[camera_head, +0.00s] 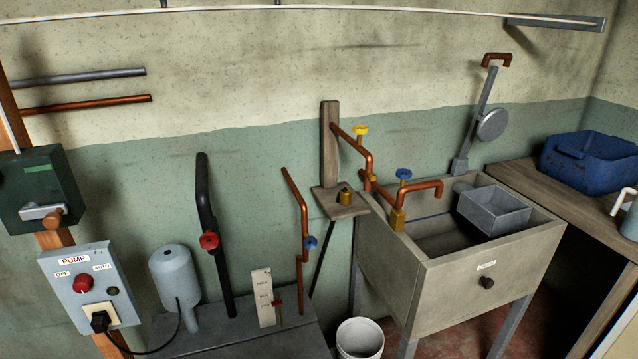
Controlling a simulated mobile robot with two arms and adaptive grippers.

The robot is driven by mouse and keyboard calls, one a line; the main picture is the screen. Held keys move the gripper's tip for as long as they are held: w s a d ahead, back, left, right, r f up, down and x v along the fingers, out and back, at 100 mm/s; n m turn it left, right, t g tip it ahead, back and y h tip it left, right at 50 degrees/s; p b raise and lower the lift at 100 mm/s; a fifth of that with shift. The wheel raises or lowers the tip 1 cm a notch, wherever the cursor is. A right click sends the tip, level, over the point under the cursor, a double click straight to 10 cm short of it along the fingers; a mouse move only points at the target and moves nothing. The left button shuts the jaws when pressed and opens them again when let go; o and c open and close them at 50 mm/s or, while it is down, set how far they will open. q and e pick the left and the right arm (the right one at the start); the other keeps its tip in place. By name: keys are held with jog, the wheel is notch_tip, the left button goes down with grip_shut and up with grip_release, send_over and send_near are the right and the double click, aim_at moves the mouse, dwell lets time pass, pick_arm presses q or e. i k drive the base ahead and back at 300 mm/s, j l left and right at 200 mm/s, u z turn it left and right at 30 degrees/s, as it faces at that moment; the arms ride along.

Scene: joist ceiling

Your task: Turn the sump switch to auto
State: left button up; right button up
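A light grey box labelled PUMP (90,290) is mounted at the lower left of the head view. It carries a red round knob (83,284) between the words OFF at upper left and AUTO at upper right. Which word the knob points to is too small to tell. A small dark round spot (112,290) sits right of the knob. A black plug (100,320) is in the socket below, with its cord running to the right. Neither of my grippers is in view.
A dark green box with a lever (40,190) hangs above the pump box. A grey cylindrical pump (175,280) and a black pipe with a red valve (209,240) stand to the right. Further right are a sink (440,290), a white bucket (360,340) and a blue basin (590,160).

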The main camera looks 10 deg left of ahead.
aim_at(82, 282)
jog(key=u, duration=1.2)
